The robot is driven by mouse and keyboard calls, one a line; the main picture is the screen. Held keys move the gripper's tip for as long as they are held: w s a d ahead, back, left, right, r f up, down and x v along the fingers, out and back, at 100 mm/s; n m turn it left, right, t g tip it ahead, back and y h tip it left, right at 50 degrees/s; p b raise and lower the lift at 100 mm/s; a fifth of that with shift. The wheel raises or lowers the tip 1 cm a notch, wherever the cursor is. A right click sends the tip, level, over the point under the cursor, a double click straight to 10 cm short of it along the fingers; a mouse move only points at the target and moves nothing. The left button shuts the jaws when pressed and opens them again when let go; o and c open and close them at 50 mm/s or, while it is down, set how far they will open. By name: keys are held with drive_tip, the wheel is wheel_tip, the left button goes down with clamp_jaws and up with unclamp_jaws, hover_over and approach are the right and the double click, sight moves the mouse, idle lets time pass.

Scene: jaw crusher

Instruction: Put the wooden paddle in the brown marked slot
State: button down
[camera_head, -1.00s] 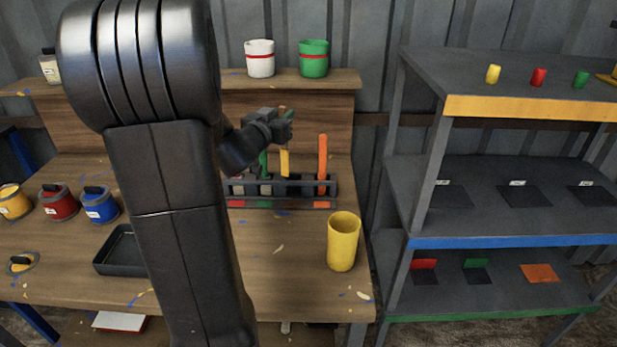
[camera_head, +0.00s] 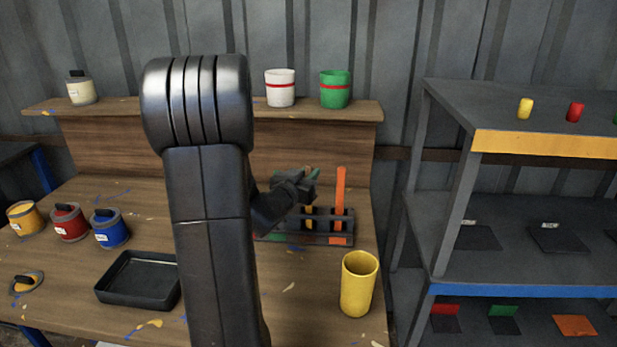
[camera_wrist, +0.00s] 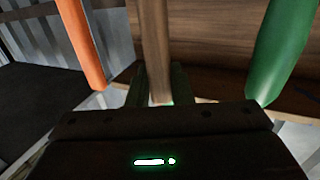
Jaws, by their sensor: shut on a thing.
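My gripper (camera_head: 306,184) is shut on the wooden paddle, a plain brown stick (camera_wrist: 155,45) that runs up between the fingers in the wrist view. In the head view the paddle's yellowish lower part (camera_head: 309,216) shows below the fingers, roughly upright at the dark slotted rack (camera_head: 322,238). It overlaps the rack's slots; I cannot tell how deep it sits. An orange paddle (camera_head: 341,190) stands in the rack to the right, also in the wrist view (camera_wrist: 80,45). A green paddle (camera_wrist: 278,50) is at right in the wrist view. The brown mark is not visible.
A yellow cup (camera_head: 358,288) stands in front of the rack. A black tray (camera_head: 138,300) and several paint pots, such as the blue pot (camera_head: 110,230), are at left. White (camera_head: 280,92) and green (camera_head: 335,92) pots stand on the ledge. Grey shelving (camera_head: 465,180) is at right.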

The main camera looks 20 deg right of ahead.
drive_tip(key=shift+f, duration=0.2)
drive_tip(key=c, duration=1.3)
unclamp_jaws()
drive_tip(key=shift+r, duration=0.15)
drive_tip(key=shift+r, duration=0.2)
drive_tip(key=v, duration=1.2)
drive_tip(key=shift+f, duration=0.1)
